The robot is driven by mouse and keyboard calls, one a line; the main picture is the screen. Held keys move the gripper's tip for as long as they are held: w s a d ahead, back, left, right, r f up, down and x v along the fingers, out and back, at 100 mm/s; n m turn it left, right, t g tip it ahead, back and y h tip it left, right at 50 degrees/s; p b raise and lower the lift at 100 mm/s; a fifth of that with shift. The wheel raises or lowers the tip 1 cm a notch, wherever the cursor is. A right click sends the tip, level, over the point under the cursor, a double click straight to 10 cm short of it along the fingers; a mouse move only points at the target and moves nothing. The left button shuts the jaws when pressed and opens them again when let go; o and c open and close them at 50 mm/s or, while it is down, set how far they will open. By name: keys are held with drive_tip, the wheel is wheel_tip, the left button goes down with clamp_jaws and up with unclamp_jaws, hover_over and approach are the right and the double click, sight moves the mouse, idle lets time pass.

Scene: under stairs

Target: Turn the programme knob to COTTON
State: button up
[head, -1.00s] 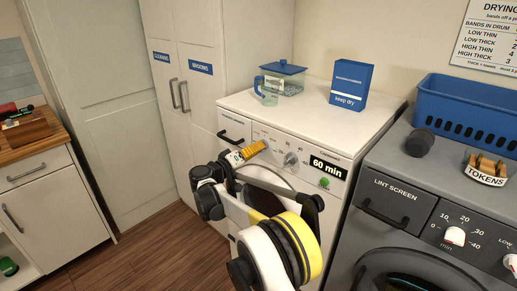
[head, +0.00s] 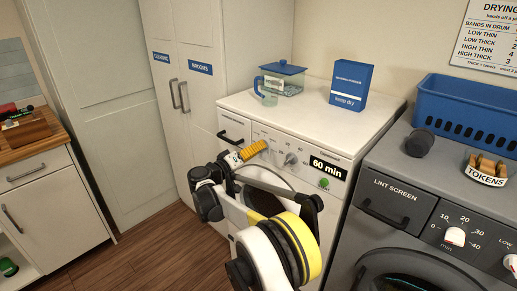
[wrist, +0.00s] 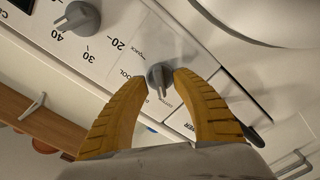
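The small grey programme knob (wrist: 158,77) sits on the white washing machine's panel in the wrist view. Its narrow ridge points down in that picture, and partly covered lettering surrounds it. One label by the left finger ends in "OOL", and "QUICK" is above. In the head view my gripper (head: 262,147) reaches the panel from the left and hides this knob.
A larger grey knob (wrist: 78,18) with numbers is beside it, also visible in the head view (head: 291,159). A "60 min" display (head: 327,168), green button (head: 324,183) and drawer handle (head: 233,138) share the front.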

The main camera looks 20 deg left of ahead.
drive_tip(key=v, duration=1.1)
drive_tip(key=shift+s, duration=0.25)
drive_tip(key=shift+s+a, duration=0.1)
